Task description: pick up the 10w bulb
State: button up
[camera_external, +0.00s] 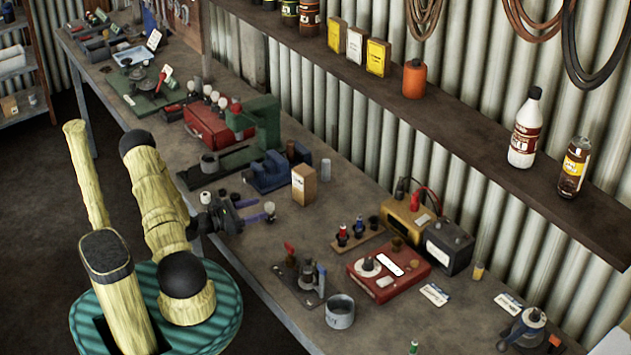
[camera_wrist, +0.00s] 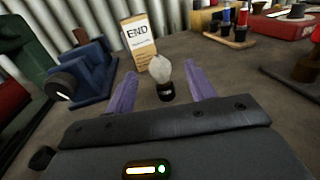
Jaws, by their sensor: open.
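A small bulb (camera_wrist: 163,74) with a pale glass top and a dark base stands upright on the workbench. It also shows in the external view (camera_external: 269,207). No wattage marking is readable on it. My gripper (camera_wrist: 159,80) is open, with its two purple fingers spread on either side of the bulb in the wrist view. I see a gap between each finger and the bulb. In the external view my gripper (camera_external: 260,210) is low over the bench's near edge, its fingers pointing right at the bulb. I cannot tell whether the bulb is fully between the fingertips.
A tan box (camera_external: 304,185) stands just behind the bulb. A blue vise (camera_external: 268,173) and a green press (camera_external: 262,122) are to the left. Several other bulbs (camera_external: 215,97) stand by a red case (camera_external: 206,125). A rack (camera_external: 357,238) and red device (camera_external: 388,270) are right.

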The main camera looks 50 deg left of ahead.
aim_at(269, 204)
jog(key=shift+w+d+f+p, duration=0.15)
jog(key=shift+w+p, duration=0.4)
jog(key=shift+w, duration=0.75)
jog(key=shift+w+d+p, duration=0.25)
jog(key=shift+w+p, duration=0.25)
jog(key=shift+w, duration=0.75)
jog(key=c, duration=1)
